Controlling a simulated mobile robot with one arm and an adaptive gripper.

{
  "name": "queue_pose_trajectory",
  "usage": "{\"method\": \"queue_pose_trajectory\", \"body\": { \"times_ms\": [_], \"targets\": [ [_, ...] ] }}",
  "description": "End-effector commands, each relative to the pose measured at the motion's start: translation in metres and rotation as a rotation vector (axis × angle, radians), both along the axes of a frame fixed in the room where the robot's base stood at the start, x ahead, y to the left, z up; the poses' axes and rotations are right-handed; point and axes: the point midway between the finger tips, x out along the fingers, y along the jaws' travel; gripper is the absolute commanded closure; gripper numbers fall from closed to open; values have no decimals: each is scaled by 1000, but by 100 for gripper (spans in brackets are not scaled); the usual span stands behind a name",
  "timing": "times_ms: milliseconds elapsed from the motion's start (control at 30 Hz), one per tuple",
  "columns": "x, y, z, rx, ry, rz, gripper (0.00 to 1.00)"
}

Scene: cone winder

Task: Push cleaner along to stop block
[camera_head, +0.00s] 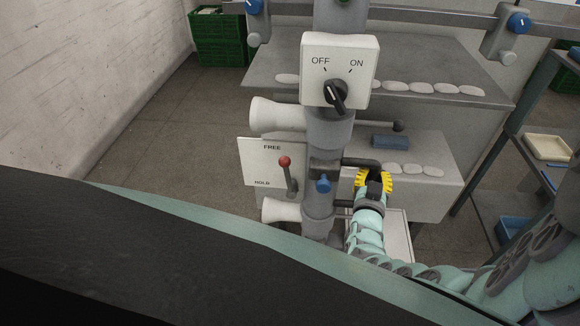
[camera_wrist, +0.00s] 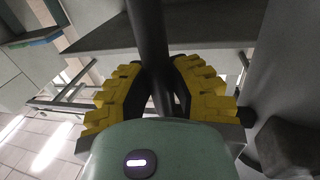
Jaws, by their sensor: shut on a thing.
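My gripper (camera_head: 374,180), with yellow ridged fingers, is closed around a dark bar (camera_head: 358,162) at the lower right of the grey post. In the wrist view the dark bar (camera_wrist: 152,40) runs down between the two yellow fingers (camera_wrist: 162,95). In the head view the bar joins a dark block (camera_head: 325,168) on the post, with a blue knob (camera_head: 323,186) below it. I cannot tell for sure which part is the cleaner, nor which is the stop block. The fingers hide the bar's held end.
An OFF/ON switch box (camera_head: 340,72) is on the post. Left of it are a FREE/HOLD plate (camera_head: 262,172), a red-tipped lever (camera_head: 286,163) and white cones (camera_head: 275,115). A grey shelf (camera_head: 440,65) carries pale pieces. A rack (camera_head: 500,150) stands right. Open floor lies left.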

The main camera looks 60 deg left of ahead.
Motion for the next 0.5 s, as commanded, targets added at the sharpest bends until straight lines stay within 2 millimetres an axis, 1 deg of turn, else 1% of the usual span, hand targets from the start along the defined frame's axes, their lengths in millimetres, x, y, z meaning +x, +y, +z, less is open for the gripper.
{"method": "queue_pose_trajectory", "body": {
  "times_ms": [333, 500],
  "targets": [
    [1, -1, 0, 0, 0, -1, 100],
    [9, -7, 1, -1, -3, -2, 100]
  ]
}}
